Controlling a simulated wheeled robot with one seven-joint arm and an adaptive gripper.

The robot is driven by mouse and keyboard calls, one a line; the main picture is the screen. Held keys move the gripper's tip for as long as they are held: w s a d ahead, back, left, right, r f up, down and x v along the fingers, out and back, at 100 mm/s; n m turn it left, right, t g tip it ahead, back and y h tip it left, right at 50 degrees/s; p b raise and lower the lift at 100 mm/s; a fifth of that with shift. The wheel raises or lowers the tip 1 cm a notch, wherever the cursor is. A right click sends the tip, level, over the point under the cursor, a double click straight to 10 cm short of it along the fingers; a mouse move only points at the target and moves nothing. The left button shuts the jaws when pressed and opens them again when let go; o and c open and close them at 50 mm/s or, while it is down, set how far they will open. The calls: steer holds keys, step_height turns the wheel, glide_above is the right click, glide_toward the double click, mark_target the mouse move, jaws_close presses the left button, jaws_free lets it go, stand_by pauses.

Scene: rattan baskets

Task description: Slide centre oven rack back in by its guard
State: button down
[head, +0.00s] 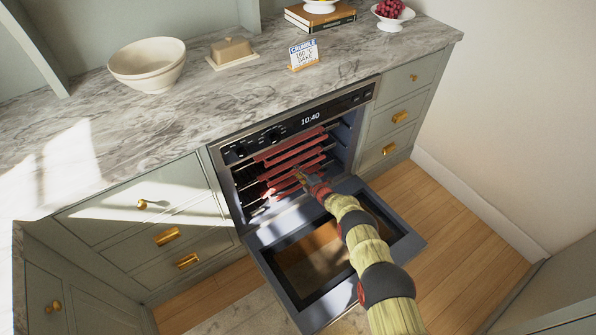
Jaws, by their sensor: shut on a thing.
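The oven (291,130) is built in under the marble counter, with its door (270,262) folded down flat. Several racks with red guards along their front edges sit one above another inside the cavity. The upper guard (290,146) and the one below it lie above my gripper. My gripper (298,174) is at the oven mouth, shut on the front of a lower rack at its red guard (281,185). My arm reaches over the open door and hides part of it. How far that rack stands out is hard to tell.
A cream bowl (147,65), a butter dish (232,52), a small sign (303,54), books (320,17) and a bowl of red fruit (391,15) stand on the counter. Drawers with gold handles flank the oven. The wooden floor at right is clear.

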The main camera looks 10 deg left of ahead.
steer(key=c, duration=2.1)
jaws_free()
steer(key=shift+w+a+r, duration=0.25)
steer(key=shift+w+a, duration=0.05)
steer(key=shift+w, duration=0.05)
steer(key=o, duration=0.3)
steer(key=shift+s+f, duration=0.1)
steer(key=shift+o, duration=0.2)
steer(key=shift+d, duration=0.1)
steer(key=shift+s+f, duration=0.1)
steer(key=v, duration=1.2)
